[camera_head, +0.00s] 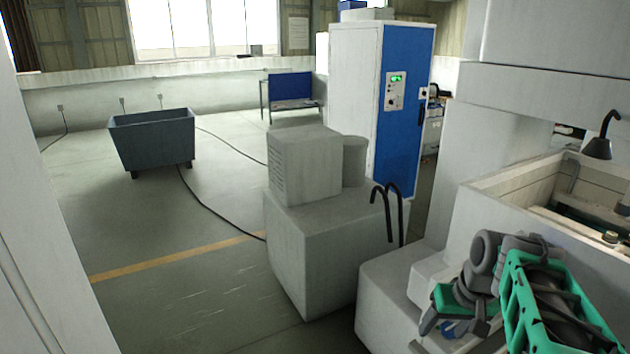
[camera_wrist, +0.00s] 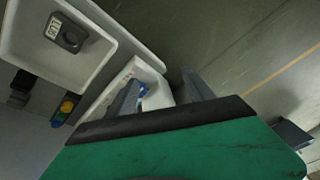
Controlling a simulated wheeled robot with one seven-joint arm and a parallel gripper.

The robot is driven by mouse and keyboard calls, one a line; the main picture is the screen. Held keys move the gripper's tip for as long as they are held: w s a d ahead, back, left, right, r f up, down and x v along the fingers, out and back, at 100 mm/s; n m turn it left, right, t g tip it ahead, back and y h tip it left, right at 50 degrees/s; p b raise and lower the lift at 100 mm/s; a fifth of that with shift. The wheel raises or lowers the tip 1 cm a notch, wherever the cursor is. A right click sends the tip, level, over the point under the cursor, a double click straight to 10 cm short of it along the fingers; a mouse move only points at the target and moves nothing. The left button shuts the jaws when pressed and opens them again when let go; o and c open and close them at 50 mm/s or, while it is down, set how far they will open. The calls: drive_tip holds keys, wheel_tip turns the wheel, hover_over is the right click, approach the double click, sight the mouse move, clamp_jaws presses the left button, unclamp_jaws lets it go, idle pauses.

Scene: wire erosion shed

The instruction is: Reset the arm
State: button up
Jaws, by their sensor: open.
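My gripper (camera_head: 452,326) is at the lower right of the head view, at the end of my green and grey arm, over a pale machine block. The wrist view shows its two grey fingers (camera_wrist: 160,88) spread apart, with no object clamped between them. A small blue item (camera_wrist: 142,90) shows beside the left finger, over a white surface. A blue patch also shows between the fingers in the head view; I cannot tell whether it is the same item.
A white tray (camera_wrist: 110,42) holds a dark grey labelled block (camera_wrist: 66,33). In the head view, a pale machine tank (camera_head: 520,178) stands close to my arm. A pale block unit (camera_head: 335,235) and blue-fronted cabinet (camera_head: 355,100) stand beyond. Open floor with a dark bin (camera_head: 152,140) lies left.

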drive_tip(key=s+a+f+m+h, duration=0.1)
drive_tip(key=s+a+f+m, duration=0.25)
drive_tip(key=s, duration=0.45)
drive_tip(key=a+r+n, duration=0.2)
drive_tip(key=a, duration=0.4)
drive_tip(key=a+r+n+t, duration=0.1)
drive_tip(key=a+r+n, duration=0.1)
drive_tip(key=a, duration=0.4)
drive_tip(key=shift+a+n, duration=0.3)
drive_tip(key=shift+n, duration=0.35)
